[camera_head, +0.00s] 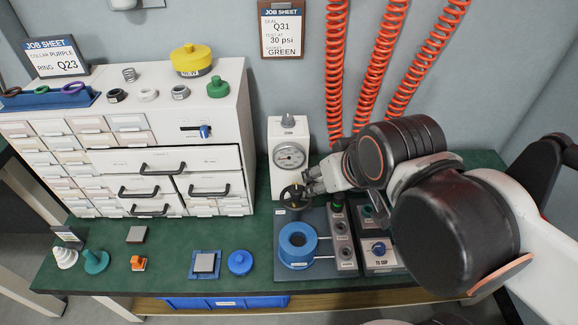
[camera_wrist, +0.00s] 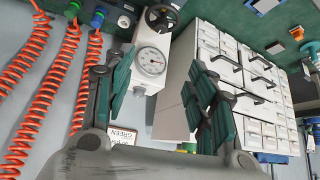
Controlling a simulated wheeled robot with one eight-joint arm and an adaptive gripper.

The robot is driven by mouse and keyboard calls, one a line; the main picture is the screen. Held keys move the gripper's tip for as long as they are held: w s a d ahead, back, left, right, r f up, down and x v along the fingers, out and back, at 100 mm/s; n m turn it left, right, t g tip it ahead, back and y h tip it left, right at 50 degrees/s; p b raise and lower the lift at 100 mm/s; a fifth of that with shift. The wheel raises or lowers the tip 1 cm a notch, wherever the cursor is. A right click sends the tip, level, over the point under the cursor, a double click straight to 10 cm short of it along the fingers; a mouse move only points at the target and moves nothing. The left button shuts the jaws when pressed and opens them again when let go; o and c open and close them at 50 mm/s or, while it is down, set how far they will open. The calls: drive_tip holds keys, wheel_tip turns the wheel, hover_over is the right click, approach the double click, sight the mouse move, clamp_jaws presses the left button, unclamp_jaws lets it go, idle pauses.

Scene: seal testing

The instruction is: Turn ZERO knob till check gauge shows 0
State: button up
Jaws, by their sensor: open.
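The white check gauge unit (camera_head: 278,176) stands at the back of the green bench, with a round dial (camera_head: 289,156) on its front. The dial also shows in the wrist view (camera_wrist: 150,62); its reading is too small to tell. A grey knob (camera_head: 288,121) sits on top of the unit; no ZERO label is readable. A black handwheel (camera_head: 293,197) is below the dial, and it also shows in the wrist view (camera_wrist: 161,18). My gripper (camera_head: 309,182) is just right of the handwheel and dial. In the wrist view its fingers (camera_wrist: 157,62) are apart and hold nothing.
White drawer cabinet (camera_head: 245,130) stands left, one drawer ajar. Red coiled hoses (camera_head: 370,70) hang behind. The bench front has several small parts.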

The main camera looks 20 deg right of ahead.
drive_tip(key=w+r+n+g+p, duration=0.25)
drive_tip(key=w+r, duration=0.25)
drive_tip(key=w, duration=0.3)
drive_tip(key=w+r+n+g+p, duration=0.1)
drive_tip(key=w+r+n+p, duration=0.15)
drive_tip(key=w+r, duration=0.45)
drive_tip(key=n+g+p, duration=0.3)
drive_tip(key=p, duration=0.3)
hover_over(288, 117)
wheel_tip(288, 117, down, 6)
wheel_tip(288, 117, down, 14)
drive_tip(key=b, duration=0.5)
drive_tip(key=shift+s+a+r, duration=0.1)
drive_tip(key=shift+r, duration=0.05)
drive_tip(key=shift+c, duration=0.3)
drive_tip(key=c, duration=1)
